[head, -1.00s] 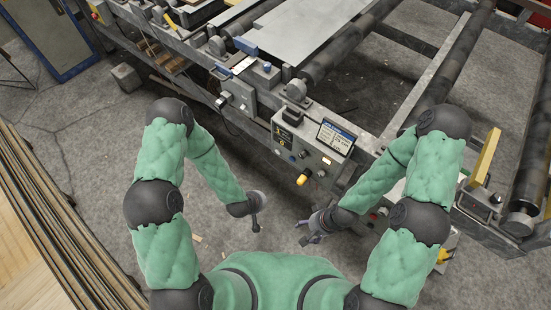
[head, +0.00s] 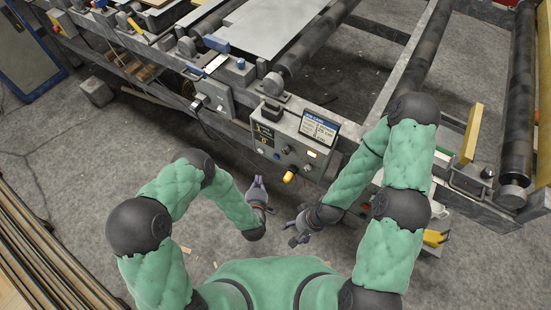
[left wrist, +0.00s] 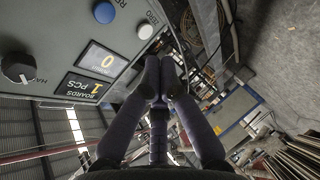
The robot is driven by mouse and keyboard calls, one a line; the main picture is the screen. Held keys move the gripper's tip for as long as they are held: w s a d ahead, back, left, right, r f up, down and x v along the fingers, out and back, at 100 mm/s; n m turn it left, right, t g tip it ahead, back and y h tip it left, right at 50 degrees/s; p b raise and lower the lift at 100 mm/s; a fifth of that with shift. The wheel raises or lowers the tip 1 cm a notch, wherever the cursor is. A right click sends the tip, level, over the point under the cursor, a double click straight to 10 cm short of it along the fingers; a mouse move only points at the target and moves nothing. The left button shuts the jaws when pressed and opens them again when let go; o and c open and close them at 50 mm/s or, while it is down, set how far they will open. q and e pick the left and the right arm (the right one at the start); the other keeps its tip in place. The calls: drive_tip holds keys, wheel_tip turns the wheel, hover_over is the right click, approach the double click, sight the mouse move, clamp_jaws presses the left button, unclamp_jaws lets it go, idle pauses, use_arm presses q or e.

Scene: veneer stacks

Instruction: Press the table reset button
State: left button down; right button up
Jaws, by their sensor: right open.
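The grey control box (head: 290,140) hangs on the near side of the roller machine. In the left wrist view its face (left wrist: 62,35) shows a blue button (left wrist: 104,12) beside a partly cut-off label starting "RE", a white button (left wrist: 145,31) marked "ZERO", a black knob (left wrist: 18,68) and a counter display (left wrist: 101,62). My left gripper (head: 258,181) is in front of and below-left of the box, apart from it. Its fingertips (left wrist: 162,78) meet with nothing between them. My right gripper (head: 292,231) is lower, open and empty. The word "table" is not readable on any button.
A screen (head: 320,128) stands on the box's top right, and a yellow knob (head: 289,177) sticks out at its lower edge. A grey switch box (head: 214,97) is on the rail to the left. Stacked boards (head: 40,250) lie at lower left. The floor between is mostly clear.

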sight(276, 157)
use_arm(q)
drive_tip(key=shift+d, duration=0.1)
idle(0.3)
drive_tip(key=w+d+b, duration=0.1)
drive_tip(key=w+d, duration=0.4)
drive_tip(key=w, duration=0.2)
drive_tip(key=shift+b, duration=0.35)
drive_tip(key=shift+w+d, duration=0.1)
drive_tip(key=shift+w, duration=0.1)
idle(1.3)
drive_tip(key=shift+w+d, duration=0.15)
drive_tip(key=shift+w, duration=0.05)
drive_tip(key=shift+w+d+b, duration=0.3)
drive_tip(key=shift+w+b, duration=0.1)
drive_tip(key=shift+b, duration=0.05)
idle(0.8)
drive_tip(key=shift+r, duration=0.1)
drive_tip(key=shift+s+a, duration=0.55)
drive_tip(key=shift+s, duration=0.2)
